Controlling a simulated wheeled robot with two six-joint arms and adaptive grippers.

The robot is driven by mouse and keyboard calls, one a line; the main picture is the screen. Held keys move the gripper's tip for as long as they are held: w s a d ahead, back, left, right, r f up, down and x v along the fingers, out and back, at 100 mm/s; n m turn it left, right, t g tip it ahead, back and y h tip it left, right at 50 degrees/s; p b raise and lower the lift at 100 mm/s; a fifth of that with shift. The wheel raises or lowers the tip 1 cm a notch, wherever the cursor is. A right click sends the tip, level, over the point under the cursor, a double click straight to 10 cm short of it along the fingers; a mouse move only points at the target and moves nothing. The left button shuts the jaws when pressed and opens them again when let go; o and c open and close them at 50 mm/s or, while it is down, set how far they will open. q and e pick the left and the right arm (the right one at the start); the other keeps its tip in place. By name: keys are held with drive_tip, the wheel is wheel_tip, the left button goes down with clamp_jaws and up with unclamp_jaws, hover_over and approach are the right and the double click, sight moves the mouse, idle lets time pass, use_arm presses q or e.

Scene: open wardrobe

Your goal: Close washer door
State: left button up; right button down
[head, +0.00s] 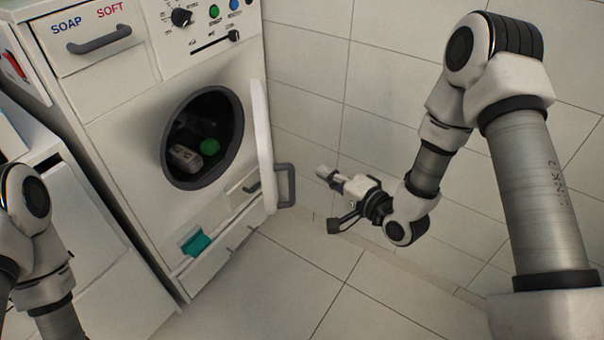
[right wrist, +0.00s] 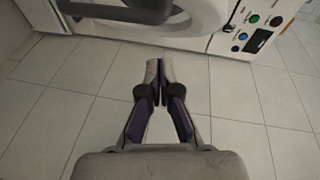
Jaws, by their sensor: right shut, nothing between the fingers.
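The white washer (head: 120,110) stands at the left in the head view. Its round opening (head: 203,138) is uncovered, with a green item and a pale item inside. The washer door (head: 262,145) stands swung out to the right, seen nearly edge-on, with a dark grey handle (head: 286,186). My right gripper (head: 324,174) is shut and empty, a short way right of the handle and apart from it. In the right wrist view its fingers (right wrist: 160,66) are together, with the door handle (right wrist: 118,10) at the top left. My left arm shows at the left edge; its gripper is out of view.
A tiled wall (head: 390,60) stands behind and right of my right gripper. The tiled floor (head: 300,280) in front of the washer is clear. A teal item (head: 196,243) sits low on the washer's front. A white cabinet (head: 90,240) stands at the left.

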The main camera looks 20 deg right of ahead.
sight(293, 168)
use_arm(q)
drive_tip(key=shift+f+b, duration=0.35)
drive_tip(key=shift+f, duration=0.15)
use_arm(e)
drive_tip(key=w+a+f, duration=0.1)
drive_tip(key=w+a, duration=0.2)
drive_tip(key=a, duration=0.1)
drive_tip(key=shift+w+a, duration=0.3)
drive_tip(key=shift+w, duration=0.05)
use_arm(q)
drive_tip(key=shift+s+a, duration=0.1)
drive_tip(key=shift+a, duration=0.05)
use_arm(e)
drive_tip(key=shift+a, duration=0.2)
